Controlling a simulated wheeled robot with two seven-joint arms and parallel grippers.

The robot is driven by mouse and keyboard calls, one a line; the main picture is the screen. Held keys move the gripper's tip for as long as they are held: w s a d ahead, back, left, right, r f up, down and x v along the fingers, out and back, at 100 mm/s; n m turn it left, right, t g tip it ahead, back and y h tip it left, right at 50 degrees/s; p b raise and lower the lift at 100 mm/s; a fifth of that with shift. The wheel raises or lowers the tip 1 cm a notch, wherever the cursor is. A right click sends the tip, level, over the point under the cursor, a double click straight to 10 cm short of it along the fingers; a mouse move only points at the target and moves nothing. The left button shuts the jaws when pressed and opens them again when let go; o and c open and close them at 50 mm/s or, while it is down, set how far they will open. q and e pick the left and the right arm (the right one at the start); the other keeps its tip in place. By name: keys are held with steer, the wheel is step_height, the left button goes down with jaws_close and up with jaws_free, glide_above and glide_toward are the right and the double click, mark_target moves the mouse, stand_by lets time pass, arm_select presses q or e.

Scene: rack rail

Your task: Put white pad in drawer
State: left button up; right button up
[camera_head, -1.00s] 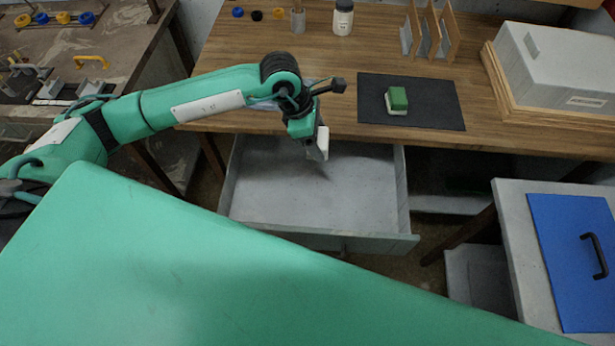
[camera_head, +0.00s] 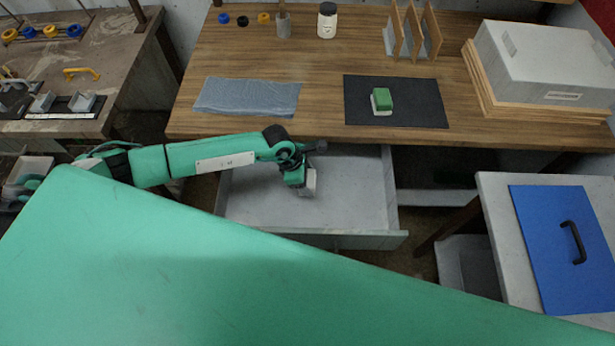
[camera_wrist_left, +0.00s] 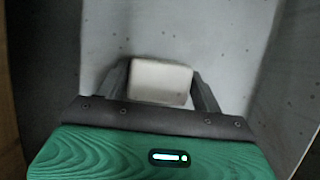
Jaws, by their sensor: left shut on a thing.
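My left gripper (camera_head: 307,190) reaches over the open drawer (camera_head: 250,200) under the wooden table. In the left wrist view my left gripper (camera_wrist_left: 160,85) is shut on the white pad (camera_wrist_left: 160,80), a small pale block with rounded corners between the two dark fingers. The grey drawer floor (camera_wrist_left: 190,30) lies beyond the pad in that view. In the head view a pale piece shows at the fingertips, small and partly hidden. I cannot tell how far the pad is above the drawer floor. My right gripper is not in view.
A green and white block (camera_head: 382,100) sits on a black mat (camera_head: 425,105). A grey cloth (camera_head: 247,97) lies left of it. The drawer's front wall (camera_head: 345,241) faces me. A blue panel with a handle (camera_head: 560,245) lies on the stand at right.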

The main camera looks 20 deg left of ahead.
arm_select(q)
steer(key=shift+f, duration=0.2)
steer(key=shift+f, duration=0.1)
steer(key=shift+f, duration=0.15)
steer(key=o, duration=1)
steer(key=shift+c, duration=0.2)
steer(key=shift+r, duration=0.2)
